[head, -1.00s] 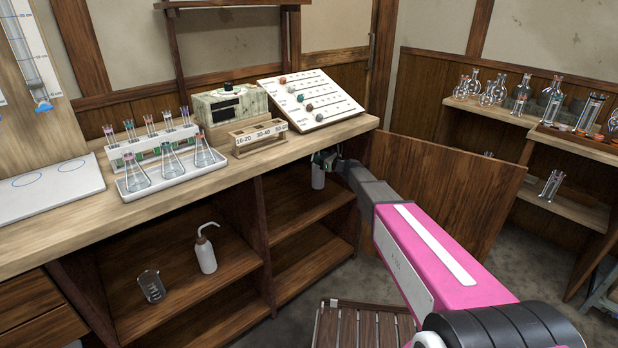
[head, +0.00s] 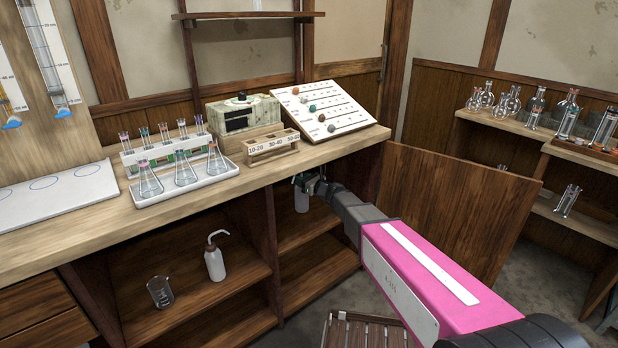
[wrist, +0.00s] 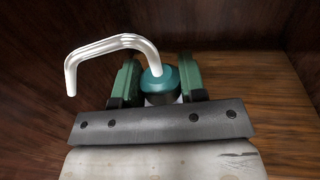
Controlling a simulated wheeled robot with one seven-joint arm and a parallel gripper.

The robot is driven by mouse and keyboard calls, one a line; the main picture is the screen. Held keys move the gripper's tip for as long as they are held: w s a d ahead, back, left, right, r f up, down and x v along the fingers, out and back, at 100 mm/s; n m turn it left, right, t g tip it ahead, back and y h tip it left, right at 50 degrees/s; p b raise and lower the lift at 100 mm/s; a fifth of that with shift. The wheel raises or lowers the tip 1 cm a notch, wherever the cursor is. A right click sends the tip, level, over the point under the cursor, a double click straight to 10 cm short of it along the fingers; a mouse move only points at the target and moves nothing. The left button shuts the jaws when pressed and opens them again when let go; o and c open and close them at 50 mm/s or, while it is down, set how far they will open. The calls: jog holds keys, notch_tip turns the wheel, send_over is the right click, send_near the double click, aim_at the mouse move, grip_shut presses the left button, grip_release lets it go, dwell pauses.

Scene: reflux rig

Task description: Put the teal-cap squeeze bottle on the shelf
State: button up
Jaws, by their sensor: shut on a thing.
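The teal-cap squeeze bottle (wrist: 159,83) is between the two green fingers of my gripper (wrist: 154,84) in the wrist view, its bent white spout pointing left. In the head view the white bottle body (head: 301,199) hangs below my gripper (head: 313,184), which is shut on it, at the opening of the right compartment under the bench. The shelf (head: 314,274) in that compartment lies below the bottle. The bottle looks upright; whether its base touches a surface I cannot tell. The teal cap is hidden in the head view.
A second white wash bottle (head: 215,262) and a glass beaker (head: 160,291) stand in the left compartment, beyond an upright divider (head: 258,214). An open wooden door (head: 450,210) stands right of my arm. The bench top (head: 105,232) overhangs the compartments. A slatted wooden thing (head: 366,330) is on the floor.

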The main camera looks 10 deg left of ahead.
aim_at(301, 196)
jog(key=shift+s+a, duration=0.75)
jog(key=shift+s, duration=0.1)
jog(key=shift+f, duration=3.15)
jog(key=shift+s+f, duration=0.15)
jog(key=shift+f, duration=0.2)
jog(key=o, duration=0.7)
jog(key=shift+f, duration=0.1)
jog(key=shift+s+d, duration=0.1)
jog(key=shift+d, duration=0.05)
jog(key=v, duration=1.1)
jog(key=shift+s+d, duration=0.15)
jog(key=shift+d, duration=0.1)
